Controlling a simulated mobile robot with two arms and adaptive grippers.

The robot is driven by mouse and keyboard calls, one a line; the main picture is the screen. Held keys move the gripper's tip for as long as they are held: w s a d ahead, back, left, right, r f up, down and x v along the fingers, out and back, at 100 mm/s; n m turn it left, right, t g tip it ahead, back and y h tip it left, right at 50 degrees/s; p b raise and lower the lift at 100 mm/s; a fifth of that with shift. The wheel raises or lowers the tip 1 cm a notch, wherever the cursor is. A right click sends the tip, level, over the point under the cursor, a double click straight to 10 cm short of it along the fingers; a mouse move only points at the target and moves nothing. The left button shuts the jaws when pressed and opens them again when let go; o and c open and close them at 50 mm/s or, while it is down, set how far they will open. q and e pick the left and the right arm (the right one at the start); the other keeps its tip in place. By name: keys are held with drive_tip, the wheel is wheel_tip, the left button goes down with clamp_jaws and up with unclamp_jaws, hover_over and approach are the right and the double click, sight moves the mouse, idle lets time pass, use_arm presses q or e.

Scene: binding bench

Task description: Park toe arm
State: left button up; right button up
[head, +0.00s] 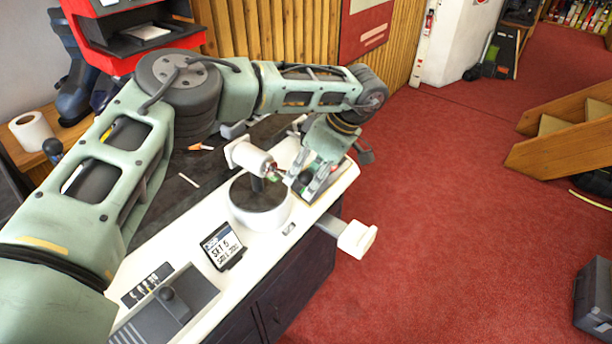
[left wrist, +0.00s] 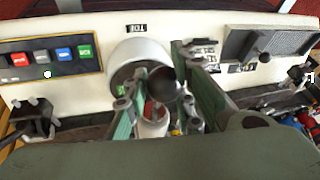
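The toe unit is a white round housing (head: 262,208) with a dark top on the bench; in the left wrist view the housing (left wrist: 126,52) sits below a "TOE" label. A dark ball knob (head: 305,178) is at the cylinder's right, close to my left gripper (head: 318,184). In the left wrist view my left gripper's fingers (left wrist: 160,108) are spread, with the knob (left wrist: 162,85) showing between them. I cannot tell whether either finger touches it. My right gripper is not in view.
A small display (head: 222,246) stands on the bench's white top (head: 190,290). A white block (head: 357,239) juts out from the bench's right side. A button panel (left wrist: 50,58) and a grey lever plate (left wrist: 270,45) flank the housing.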

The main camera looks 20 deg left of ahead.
use_arm(q)
drive_tip(key=shift+w+r, duration=0.1)
drive_tip(key=shift+r, duration=0.05)
drive_tip(key=c, duration=0.4)
clamp_jaws()
drive_tip(key=shift+w, duration=0.1)
